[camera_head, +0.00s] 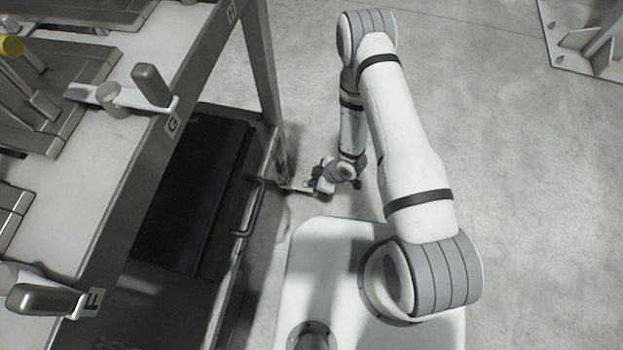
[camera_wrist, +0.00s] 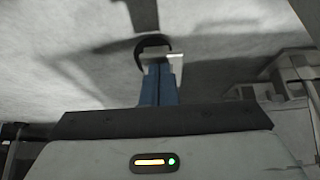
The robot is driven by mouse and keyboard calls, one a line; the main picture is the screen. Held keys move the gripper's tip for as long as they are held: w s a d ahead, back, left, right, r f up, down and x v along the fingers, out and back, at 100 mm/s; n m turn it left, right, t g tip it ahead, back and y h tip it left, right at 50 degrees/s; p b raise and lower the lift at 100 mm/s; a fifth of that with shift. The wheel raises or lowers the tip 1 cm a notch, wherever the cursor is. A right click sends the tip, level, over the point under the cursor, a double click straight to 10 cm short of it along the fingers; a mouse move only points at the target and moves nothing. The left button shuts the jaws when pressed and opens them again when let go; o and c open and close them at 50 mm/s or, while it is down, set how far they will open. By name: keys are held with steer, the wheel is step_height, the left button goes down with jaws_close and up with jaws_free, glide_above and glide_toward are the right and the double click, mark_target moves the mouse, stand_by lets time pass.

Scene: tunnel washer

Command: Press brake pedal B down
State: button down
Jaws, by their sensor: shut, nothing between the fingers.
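My gripper (camera_head: 312,185) is low near the floor, beside the foot of the machine's upright leg. In the wrist view its blue fingers (camera_wrist: 159,84) are together with nothing between them. A dark rounded piece (camera_wrist: 139,55) shows at the fingertips, with a pale block (camera_wrist: 176,66) just right of them. I cannot tell whether either is brake pedal B, or whether the fingers touch them. A small pale bracket (camera_head: 291,187) shows at the leg's foot in the head view, close to my gripper. No label B is readable.
The machine's bench (camera_head: 85,190) with labels F, G and H and several levers fills the left. Below it are a dark panel (camera_head: 190,200) and a bar handle (camera_head: 257,208). The floor (camera_head: 510,170) to the right is clear, with a metal base plate (camera_head: 575,45) far right.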

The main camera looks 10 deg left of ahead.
steer(key=shift+d+f+b, duration=0.15)
steer(key=shift+d+f, duration=0.05)
steer(key=shift+f, duration=0.35)
steer(key=shift+d+f+b, duration=0.15)
steer(key=shift+f, duration=0.5)
steer(key=shift+d, duration=0.1)
steer(key=d+r+p, duration=0.6)
steer(key=d+r, duration=0.3)
steer(key=shift+s+d, duration=0.35)
steer(key=shift+s, duration=0.05)
